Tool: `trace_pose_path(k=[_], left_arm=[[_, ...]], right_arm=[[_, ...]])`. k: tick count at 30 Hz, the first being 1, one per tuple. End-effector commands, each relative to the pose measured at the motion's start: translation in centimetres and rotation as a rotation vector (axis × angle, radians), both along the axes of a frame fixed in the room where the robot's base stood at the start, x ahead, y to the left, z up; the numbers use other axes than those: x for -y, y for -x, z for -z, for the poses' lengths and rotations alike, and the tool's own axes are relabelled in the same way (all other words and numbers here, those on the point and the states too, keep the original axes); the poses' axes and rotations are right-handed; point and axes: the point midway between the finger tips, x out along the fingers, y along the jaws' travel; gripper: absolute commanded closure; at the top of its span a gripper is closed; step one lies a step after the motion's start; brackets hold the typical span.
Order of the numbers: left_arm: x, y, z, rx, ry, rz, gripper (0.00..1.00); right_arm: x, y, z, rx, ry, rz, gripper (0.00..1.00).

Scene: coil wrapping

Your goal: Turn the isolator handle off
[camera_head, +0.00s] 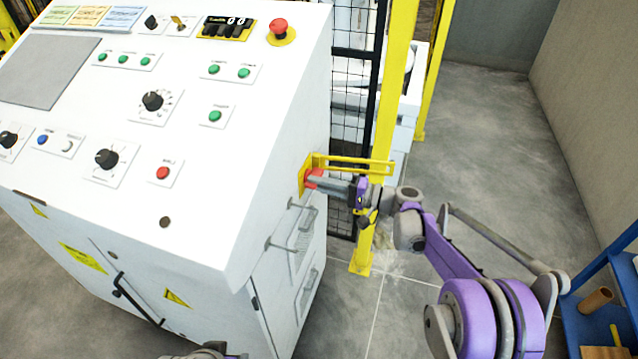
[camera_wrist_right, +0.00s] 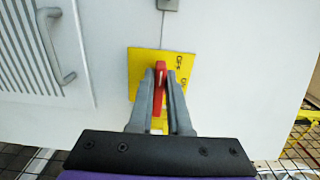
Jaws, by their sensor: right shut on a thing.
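The isolator handle (camera_head: 313,175) is red and sits on a yellow plate (camera_head: 303,178) on the right side of the white control cabinet. In the right wrist view the red handle (camera_wrist_right: 157,92) stands upright in the picture, in front of its yellow plate (camera_wrist_right: 140,70), which carries dark markings at its right. My right gripper (camera_head: 325,182) reaches in from the right and is shut on the handle. In the wrist view its two grey fingers (camera_wrist_right: 160,78) press on both sides of it. My left gripper cannot be made out; only a grey arm part shows at the bottom edge.
The white cabinet (camera_head: 230,170) has buttons and knobs on its sloped top. A yellow guard bar (camera_head: 350,163) runs just above my right gripper. A yellow post (camera_head: 385,110) and black mesh stand behind. A blue shelf (camera_head: 590,315) is at the lower right. The floor between is clear.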

Motion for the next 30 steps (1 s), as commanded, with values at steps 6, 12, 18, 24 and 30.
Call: trace_pose_path(k=[6,12,18,24,30], left_arm=[[0.0,0.0,0.0,0.0,0.0,0.0,0.5],[0.0,0.0,0.0,0.0,0.0,0.0,0.5],[0.0,0.0,0.0,0.0,0.0,0.0,0.5],[0.0,0.0,0.0,0.0,0.0,0.0,0.5],[0.0,0.0,-0.2,0.001,0.0,0.0,0.5]], right_arm=[[0.0,0.0,0.1,0.001,0.003,0.0,1.0],[0.0,0.0,0.1,0.0,0.002,0.0,0.64],[0.0,0.0,0.0,0.0,0.001,0.0,0.54],[0.3,0.1,0.0,0.0,0.001,0.001,0.54],[3.2,1.0,0.0,0.0,0.001,0.004,0.54]])
